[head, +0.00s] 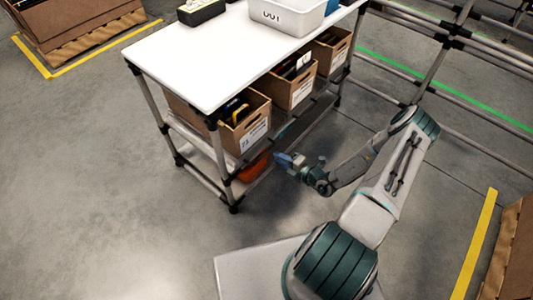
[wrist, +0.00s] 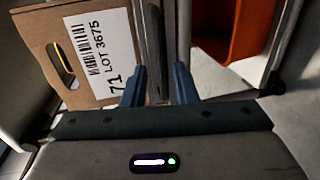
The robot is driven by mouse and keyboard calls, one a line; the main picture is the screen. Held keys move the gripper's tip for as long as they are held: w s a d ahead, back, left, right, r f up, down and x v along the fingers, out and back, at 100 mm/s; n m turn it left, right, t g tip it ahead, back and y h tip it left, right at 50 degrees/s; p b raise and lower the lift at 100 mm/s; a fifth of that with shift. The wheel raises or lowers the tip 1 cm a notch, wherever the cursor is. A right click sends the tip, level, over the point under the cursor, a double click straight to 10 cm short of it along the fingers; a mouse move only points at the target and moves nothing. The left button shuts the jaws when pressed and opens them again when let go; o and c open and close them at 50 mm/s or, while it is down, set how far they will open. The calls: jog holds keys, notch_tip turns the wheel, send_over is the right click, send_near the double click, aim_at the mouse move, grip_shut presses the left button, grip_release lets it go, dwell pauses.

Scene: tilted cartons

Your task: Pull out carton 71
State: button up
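Carton 71 (wrist: 42,52) is brown cardboard with an oval handle hole and a white label reading "71 LOT 3675". It fills the left of the wrist view, turned sideways. In the head view it appears to be the nearest carton (head: 247,123) on the middle shelf, though its label cannot be read there. My gripper (wrist: 160,86) is open, its two blue fingers apart, with nothing held. A metal shelf rail (wrist: 152,35) shows beyond the gap. In the head view my gripper (head: 288,161) is in front of the shelf, low and right of that carton.
Two more cartons stand on the same shelf, one in the middle (head: 292,86) and one at the far end (head: 330,50). An orange bin (head: 253,166) sits on the lower shelf, also in the wrist view (wrist: 238,30). The grey floor (head: 110,210) is clear.

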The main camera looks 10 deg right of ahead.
aim_at(267, 151)
jog(key=b+x, duration=0.1)
jog(key=x, duration=0.6)
jog(key=shift+w+a, duration=0.15)
jog(key=shift+w, duration=0.05)
grip_shut()
